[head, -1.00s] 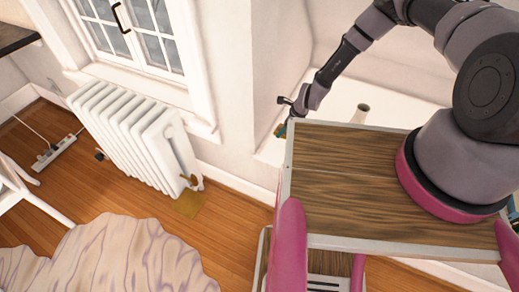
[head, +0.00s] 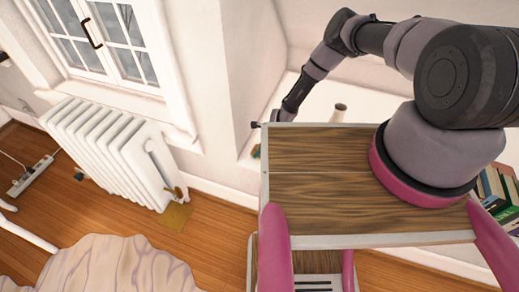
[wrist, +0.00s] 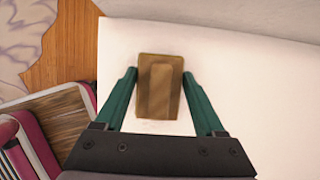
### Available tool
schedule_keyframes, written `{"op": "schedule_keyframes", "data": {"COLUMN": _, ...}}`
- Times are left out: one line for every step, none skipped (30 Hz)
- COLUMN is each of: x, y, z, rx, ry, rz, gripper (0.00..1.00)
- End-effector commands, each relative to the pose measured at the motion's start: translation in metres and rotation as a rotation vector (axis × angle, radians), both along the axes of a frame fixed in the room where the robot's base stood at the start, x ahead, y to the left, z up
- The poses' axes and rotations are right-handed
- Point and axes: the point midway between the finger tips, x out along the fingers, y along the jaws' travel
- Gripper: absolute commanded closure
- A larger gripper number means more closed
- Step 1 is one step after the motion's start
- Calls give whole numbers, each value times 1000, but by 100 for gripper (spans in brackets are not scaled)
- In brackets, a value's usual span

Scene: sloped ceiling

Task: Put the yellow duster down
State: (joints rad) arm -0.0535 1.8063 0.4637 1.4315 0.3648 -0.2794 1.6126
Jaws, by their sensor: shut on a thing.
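The yellow duster (wrist: 160,88) shows in the wrist view as a flat brownish-yellow block with a raised middle. It lies between the green fingers of my gripper (wrist: 160,73), which is shut on it. Below it in that view is a white surface (wrist: 245,85); whether the duster touches it I cannot tell. In the head view my gripper (head: 257,151) is small and mostly hidden behind my own wood-topped body, beside the wall corner, and the duster cannot be made out clearly there.
The white surface is a broad ledge (head: 365,108) with a small pale vase-like object (head: 338,113) on it. Books (head: 495,188) stand at the right. A white radiator (head: 110,150) is under the window.

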Motion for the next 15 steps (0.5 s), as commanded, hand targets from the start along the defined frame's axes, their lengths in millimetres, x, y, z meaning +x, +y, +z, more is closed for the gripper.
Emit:
{"op": "schedule_keyframes", "data": {"x": 0, "y": 0, "z": 0, "rx": 0, "ry": 0, "rz": 0, "gripper": 99}}
{"op": "schedule_keyframes", "data": {"x": 0, "y": 0, "z": 0, "rx": 0, "ry": 0, "rz": 0, "gripper": 99}}
{"op": "schedule_keyframes", "data": {"x": 0, "y": 0, "z": 0, "rx": 0, "ry": 0, "rz": 0, "gripper": 99}}
{"op": "schedule_keyframes", "data": {"x": 0, "y": 0, "z": -1, "rx": 0, "ry": 0, "rz": 0, "gripper": 99}}
{"op": "schedule_keyframes", "data": {"x": 0, "y": 0, "z": -2, "rx": 0, "ry": 0, "rz": 0, "gripper": 99}}
{"op": "schedule_keyframes", "data": {"x": 0, "y": 0, "z": -3, "rx": 0, "ry": 0, "rz": -1, "gripper": 99}}
{"op": "schedule_keyframes", "data": {"x": 0, "y": 0, "z": -3, "rx": 0, "ry": 0, "rz": 0, "gripper": 21}}
{"op": "schedule_keyframes", "data": {"x": 0, "y": 0, "z": -3, "rx": 0, "ry": 0, "rz": 0, "gripper": 9}}
{"op": "schedule_keyframes", "data": {"x": 0, "y": 0, "z": -3, "rx": 0, "ry": 0, "rz": 0, "gripper": 0}}
{"op": "schedule_keyframes", "data": {"x": 0, "y": 0, "z": -3, "rx": 0, "ry": 0, "rz": 0, "gripper": 0}}
{"op": "schedule_keyframes", "data": {"x": 0, "y": 0, "z": -3, "rx": 0, "ry": 0, "rz": 0, "gripper": 0}}
{"op": "schedule_keyframes", "data": {"x": 0, "y": 0, "z": -3, "rx": 0, "ry": 0, "rz": 0, "gripper": 0}}
{"op": "schedule_keyframes", "data": {"x": 0, "y": 0, "z": -3, "rx": 0, "ry": 0, "rz": 0, "gripper": 0}}
{"op": "schedule_keyframes", "data": {"x": 0, "y": 0, "z": -3, "rx": 0, "ry": 0, "rz": 0, "gripper": 0}}
{"op": "schedule_keyframes", "data": {"x": 0, "y": 0, "z": -3, "rx": 0, "ry": 0, "rz": 0, "gripper": 0}}
